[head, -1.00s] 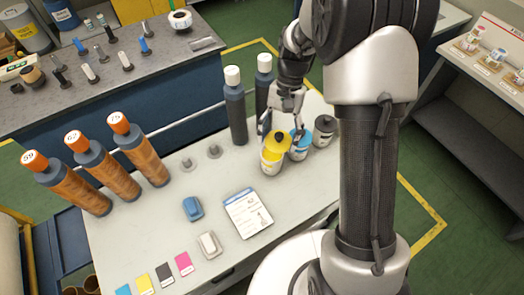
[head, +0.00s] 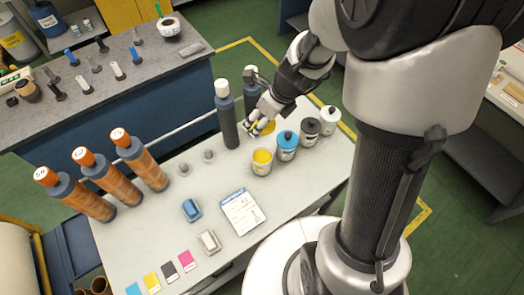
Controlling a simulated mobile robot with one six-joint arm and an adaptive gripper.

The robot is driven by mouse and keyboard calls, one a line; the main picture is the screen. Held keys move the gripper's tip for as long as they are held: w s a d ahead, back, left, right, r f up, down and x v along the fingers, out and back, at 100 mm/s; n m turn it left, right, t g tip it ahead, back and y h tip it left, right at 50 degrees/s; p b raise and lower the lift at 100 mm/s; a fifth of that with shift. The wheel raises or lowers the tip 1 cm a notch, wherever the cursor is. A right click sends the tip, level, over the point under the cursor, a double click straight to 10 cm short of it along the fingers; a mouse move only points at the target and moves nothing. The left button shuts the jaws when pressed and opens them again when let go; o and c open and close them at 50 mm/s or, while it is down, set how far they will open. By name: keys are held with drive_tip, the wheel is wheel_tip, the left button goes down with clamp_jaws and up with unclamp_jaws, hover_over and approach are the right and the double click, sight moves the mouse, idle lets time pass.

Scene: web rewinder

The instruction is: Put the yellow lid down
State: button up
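The yellow lid (head: 268,128) is behind the yellow pot, low over the table or on it; I cannot tell which. The yellow pot (head: 262,163) stands upright and uncovered, with yellow ink showing at its top. My gripper (head: 256,131) points down right at the lid's left side, beside the dark bottle. The fingers and part of the arm cover some of the lid. The view is too small to tell whether the fingers still grip it.
A tall dark bottle (head: 227,118) stands close left of my gripper. A white card (head: 242,212) lies in front.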

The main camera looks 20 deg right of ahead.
wheel_tip(320, 180, down, 15)
drive_tip(key=b, duration=0.9)
drive_tip(key=shift+f, duration=0.2)
drive_tip(key=shift+f, duration=0.1)
drive_tip(key=shift+f+b, duration=0.55)
drive_tip(key=shift+b, duration=0.2)
drive_tip(key=o, duration=0.9)
drive_tip(key=shift+o, duration=0.2)
drive_tip(key=shift+r, duration=0.1)
